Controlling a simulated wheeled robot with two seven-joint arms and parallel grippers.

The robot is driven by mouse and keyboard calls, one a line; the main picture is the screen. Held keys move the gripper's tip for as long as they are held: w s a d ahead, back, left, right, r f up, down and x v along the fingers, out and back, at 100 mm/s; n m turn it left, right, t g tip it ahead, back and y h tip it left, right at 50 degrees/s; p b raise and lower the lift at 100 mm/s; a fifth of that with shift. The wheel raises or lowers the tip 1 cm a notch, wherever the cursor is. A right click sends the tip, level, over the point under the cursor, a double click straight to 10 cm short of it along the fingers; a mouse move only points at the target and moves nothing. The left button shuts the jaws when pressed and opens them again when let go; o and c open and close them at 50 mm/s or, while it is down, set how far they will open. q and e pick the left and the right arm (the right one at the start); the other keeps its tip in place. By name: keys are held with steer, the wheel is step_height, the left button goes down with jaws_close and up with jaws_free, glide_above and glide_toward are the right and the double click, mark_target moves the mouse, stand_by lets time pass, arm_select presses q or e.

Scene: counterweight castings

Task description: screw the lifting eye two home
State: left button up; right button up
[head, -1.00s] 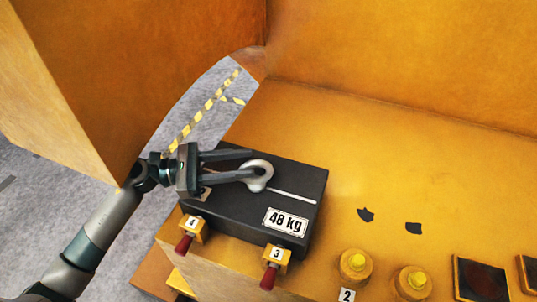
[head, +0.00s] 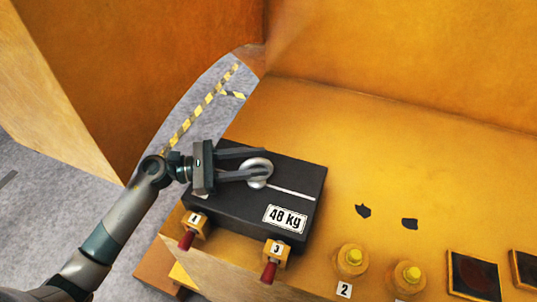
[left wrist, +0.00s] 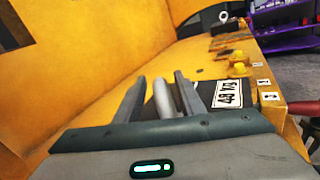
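A grey metal lifting eye (head: 257,171) stands on top of a black casting (head: 228,206) labelled 48 kg. A white line runs on the casting from near the eye to the right. No number shows on the eye. My left gripper (head: 264,161) reaches in from the left, its two fingers apart with the eye's ring between the tips. In the left wrist view the eye (left wrist: 165,98) stands between the fingers, with a gap at the left finger and close to the right one. The eye's base and thread are hidden. My right gripper is not in view.
Red-handled blocks marked 4 (head: 195,224) and 3 (head: 275,253) sit at the casting's front edge. Yellow-topped round pieces (head: 352,259) stand to the right, near a 2 label. Two dark patches lie on the orange table (head: 330,130). A tall orange wall (head: 130,80) rises behind my arm.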

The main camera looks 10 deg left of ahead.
arm_select(q)
steer(key=p+x, duration=0.1)
steer(key=x, duration=0.2)
steer(key=shift+r+p, duration=0.15)
steer(key=shift+p, duration=0.15)
steer(key=shift+w+d, duration=0.1)
steer(key=shift+d, duration=0.25)
jaws_close()
